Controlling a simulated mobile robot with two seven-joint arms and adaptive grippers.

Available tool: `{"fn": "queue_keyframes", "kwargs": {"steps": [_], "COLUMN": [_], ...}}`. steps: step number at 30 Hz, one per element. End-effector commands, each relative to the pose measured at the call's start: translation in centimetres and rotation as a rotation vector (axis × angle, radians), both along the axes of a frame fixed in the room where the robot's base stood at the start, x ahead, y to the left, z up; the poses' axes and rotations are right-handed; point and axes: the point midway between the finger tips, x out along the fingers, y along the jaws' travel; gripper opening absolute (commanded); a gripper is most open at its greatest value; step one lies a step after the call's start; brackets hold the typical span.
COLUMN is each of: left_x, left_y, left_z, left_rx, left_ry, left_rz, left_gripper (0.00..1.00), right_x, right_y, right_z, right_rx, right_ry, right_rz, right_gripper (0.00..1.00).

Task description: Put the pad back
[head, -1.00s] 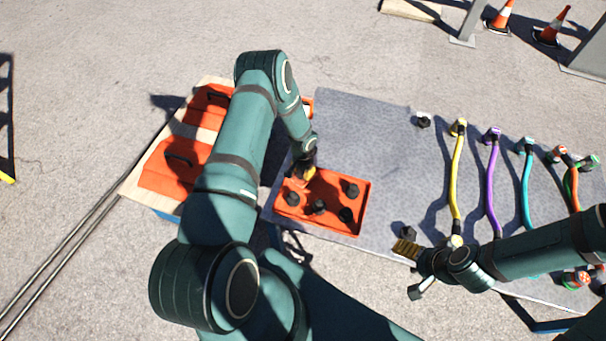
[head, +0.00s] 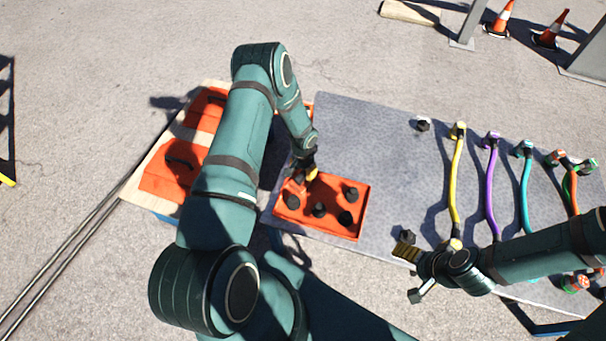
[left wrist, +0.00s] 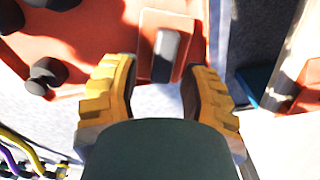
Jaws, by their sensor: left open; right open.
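A small orange-red pad (left wrist: 150,70) with a dark upright grip (left wrist: 165,55) shows in the left wrist view, at the corner of the orange tray (left wrist: 85,35). My left gripper (left wrist: 163,95) is open, its yellow fingers to either side of the pad's near end; I cannot tell whether they touch it. In the head view my left gripper (head: 308,175) is over the far left corner of the tray (head: 333,229) and hides that corner. My right gripper (head: 406,251) is open and empty at the table's near edge.
The tray holds several black knobs (head: 319,209). The grey table (head: 370,140) is clear behind it. Yellow (head: 454,185), purple (head: 492,185) and teal (head: 526,190) cables lie to the right. Orange pieces with black handles (head: 180,162) lie on a board at left.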

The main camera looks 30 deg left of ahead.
Motion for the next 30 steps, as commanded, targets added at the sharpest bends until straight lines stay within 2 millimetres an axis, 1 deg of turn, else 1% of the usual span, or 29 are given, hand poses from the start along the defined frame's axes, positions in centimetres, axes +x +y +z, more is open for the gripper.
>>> {"fn": "queue_keyframes", "kwargs": {"steps": [1, 7, 10, 14, 16, 17, 20, 21, 23, 24, 26, 27, 30], "left_x": [0.1, 0.0, 0.0, -0.1, -0.4, -0.7, -2.3, -3.4, -5.2, -6.5, -8.5, -9.9, -13.1], "left_y": [0.0, 0.0, 0.0, -0.1, -1.0, -1.8, -6.0, -8.2, -11.5, -13.5, -16.2, -17.6, -20.1], "left_z": [1.5, 5.2, 6.4, 7.3, 7.6, 7.7, 8.5, 8.9, 10.0, 10.7, 11.9, 12.7, 14.5], "left_rx": [0.001, 0.001, 0.000, -0.002, -0.021, -0.037, -0.120, -0.161, -0.223, -0.259, -0.302, -0.323, -0.355], "left_ry": [-0.002, -0.002, 0.000, -0.001, -0.004, -0.008, -0.027, -0.035, -0.050, -0.060, -0.071, -0.075, -0.083], "left_rz": [0.000, -0.001, 0.000, 0.001, 0.004, 0.010, 0.038, 0.057, 0.090, 0.118, 0.156, 0.183, 0.237], "left_gripper": [0.44, 0.44, 0.44, 0.44, 0.44, 0.44, 0.44, 0.44, 0.44, 0.44, 0.44, 0.44, 0.44], "right_x": [-0.1, -0.2, -0.3, -0.3, -0.3, -0.3, -0.3, -0.3, -0.3, -0.3, -0.3, -0.3, -0.3], "right_y": [0.0, 0.0, 0.0, 0.0, 0.0, 0.0, 0.0, 0.0, 0.0, 0.0, 0.0, 0.0, 0.0], "right_z": [0.5, 1.3, 1.5, 1.7, 1.7, 1.7, 1.7, 1.7, 1.7, 1.7, 1.7, 1.7, 1.7], "right_rx": [0.000, 0.001, 0.001, 0.001, 0.001, 0.001, 0.001, 0.001, 0.001, 0.001, 0.001, 0.001, 0.001], "right_ry": [0.002, 0.006, 0.007, 0.008, 0.008, 0.009, 0.009, 0.009, 0.009, 0.009, 0.008, 0.008, 0.008], "right_rz": [0.001, 0.001, 0.002, 0.002, 0.002, 0.002, 0.002, 0.002, 0.002, 0.002, 0.002, 0.002, 0.002], "right_gripper": [0.84, 0.84, 0.84, 0.84, 0.84, 0.84, 0.84, 0.84, 0.84, 0.84, 0.84, 0.84, 0.84]}}
